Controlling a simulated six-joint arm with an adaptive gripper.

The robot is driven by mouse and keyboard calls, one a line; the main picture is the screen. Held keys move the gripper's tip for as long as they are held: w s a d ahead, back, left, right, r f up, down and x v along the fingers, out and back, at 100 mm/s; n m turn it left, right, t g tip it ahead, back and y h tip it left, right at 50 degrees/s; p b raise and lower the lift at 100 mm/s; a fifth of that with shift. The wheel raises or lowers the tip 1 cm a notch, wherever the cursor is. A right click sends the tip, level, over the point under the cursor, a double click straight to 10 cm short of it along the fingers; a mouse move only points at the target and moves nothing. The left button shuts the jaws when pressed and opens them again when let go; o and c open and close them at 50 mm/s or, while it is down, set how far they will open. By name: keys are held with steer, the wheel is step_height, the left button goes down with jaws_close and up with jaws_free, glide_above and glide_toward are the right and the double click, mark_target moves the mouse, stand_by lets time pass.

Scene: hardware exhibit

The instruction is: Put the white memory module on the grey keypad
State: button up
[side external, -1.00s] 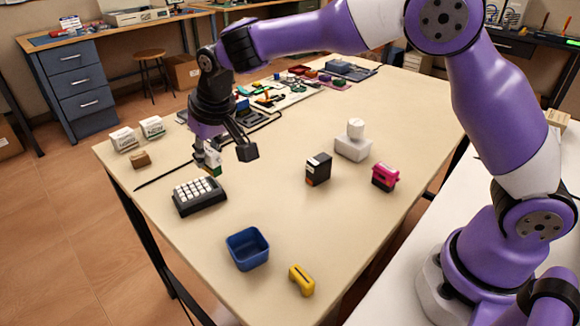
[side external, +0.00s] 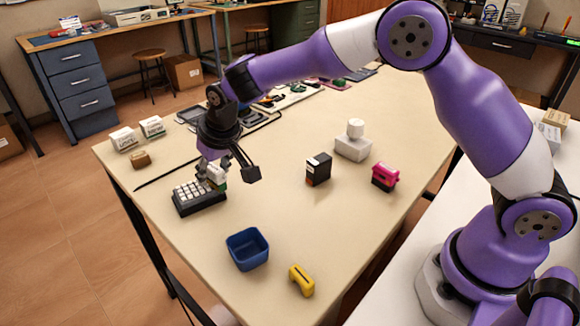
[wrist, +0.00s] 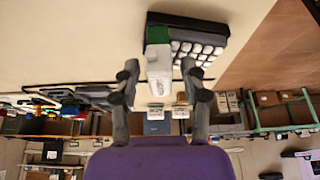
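The white memory module (side external: 216,173), white with a green part, is at the right end of the grey keypad (side external: 184,208) and overlaps it in the picture. In the wrist view the module (wrist: 159,66) covers one end of the keypad (wrist: 190,22). I cannot tell whether it rests on the keys or hangs just above them. My gripper (side external: 228,172) is low over this spot. Its fingers (wrist: 159,75) stand wide on either side of the module, with visible gaps. One finger is partly hidden behind the module in the side view.
A blue bin (side external: 248,262) and a yellow item (side external: 301,281) are at the front. A black box (side external: 318,169), a pink item (side external: 385,176) and a white block (side external: 353,149) stand to the right. A small brown block (side external: 140,160) lies left. The table centre is clear.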

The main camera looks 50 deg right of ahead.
steer(key=v, duration=1.2)
steer(key=s+d+r, duration=0.4)
steer(key=s+d, duration=0.4)
steer(key=s, duration=0.2)
steer(key=s+d+f+t, duration=0.1)
steer(key=s+d+f, duration=0.2)
steer(key=s, duration=0.7)
steer(key=shift+s+d, duration=0.3)
steer(key=shift+d, duration=0.2)
steer(key=shift+o, duration=0.5)
steer(key=shift+w, duration=0.1)
